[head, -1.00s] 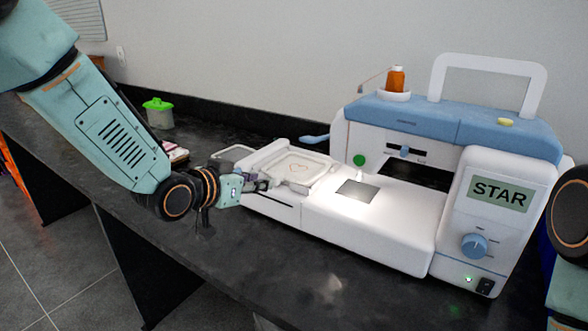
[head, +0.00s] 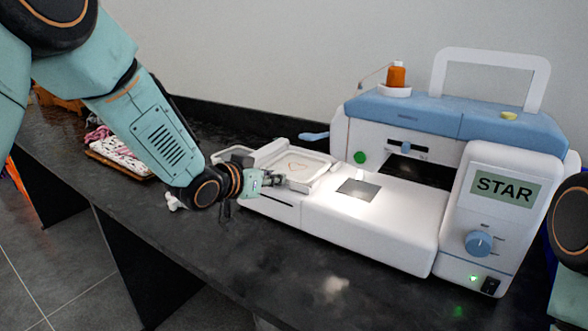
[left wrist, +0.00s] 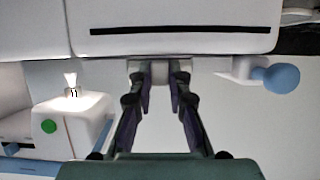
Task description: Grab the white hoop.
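The white hoop (head: 322,164) is a rounded square frame around pale cloth with a heart outline. It lies on the left end of the white machine's bed (head: 390,220). My left gripper (head: 280,179) is at the hoop's near left side. In the left wrist view, the left gripper (left wrist: 161,80) has its fingers spread, with a small pale tab (left wrist: 160,66) at and between the fingertips. I cannot tell whether the fingers touch it. The hoop's near left corner is partly hidden by the gripper. My right gripper is out of view; only part of my right arm shows.
The machine's tall body with a STAR screen (head: 503,189) stands to the right. A tray of folded cloths (head: 118,150) and a small white item (head: 173,202) are on the dark counter (head: 225,260). The counter in front of the machine is mostly clear.

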